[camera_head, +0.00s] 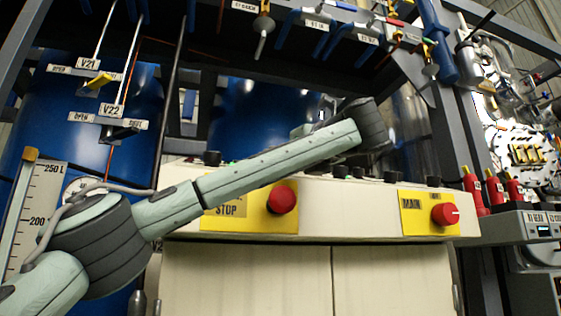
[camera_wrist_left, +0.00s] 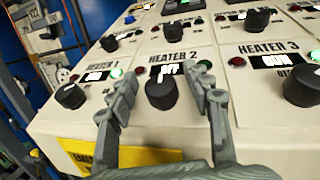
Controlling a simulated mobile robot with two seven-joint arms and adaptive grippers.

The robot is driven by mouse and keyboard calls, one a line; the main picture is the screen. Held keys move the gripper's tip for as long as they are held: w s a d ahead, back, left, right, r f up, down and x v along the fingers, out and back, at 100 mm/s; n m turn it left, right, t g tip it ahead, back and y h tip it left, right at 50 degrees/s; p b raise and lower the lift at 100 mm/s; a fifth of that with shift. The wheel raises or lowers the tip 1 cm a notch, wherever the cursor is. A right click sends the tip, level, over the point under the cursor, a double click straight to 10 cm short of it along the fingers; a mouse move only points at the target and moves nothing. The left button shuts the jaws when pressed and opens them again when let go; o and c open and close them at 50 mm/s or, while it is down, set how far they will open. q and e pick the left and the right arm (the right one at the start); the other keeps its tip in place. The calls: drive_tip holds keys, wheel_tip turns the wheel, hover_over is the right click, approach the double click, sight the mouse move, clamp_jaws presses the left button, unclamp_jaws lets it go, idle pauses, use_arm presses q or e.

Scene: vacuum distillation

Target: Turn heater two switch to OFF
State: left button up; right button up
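The heater two switch (camera_wrist_left: 161,92) is a black round knob under the label "HEATER 2" in the left wrist view. A small white display just above it appears to read OFF. My left gripper (camera_wrist_left: 162,81) is open, with one grey finger on each side of this knob. Gaps show between the knob and both fingers, so it is not gripped. In the head view my left arm reaches across the front of the cream control panel (camera_head: 330,213), and its gripper is hidden. My right gripper is in neither view.
The heater 1 knob (camera_wrist_left: 71,96) is left of the fingers, and the heater 3 knob (camera_wrist_left: 301,87) is right. More knobs sit behind. A red stop button (camera_head: 282,200) and a red MAIN switch (camera_head: 445,214) are on the panel's front.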

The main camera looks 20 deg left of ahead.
use_arm(q)
drive_tip(key=shift+d, duration=0.1)
drive_tip(key=v, duration=1.2)
idle(0.4)
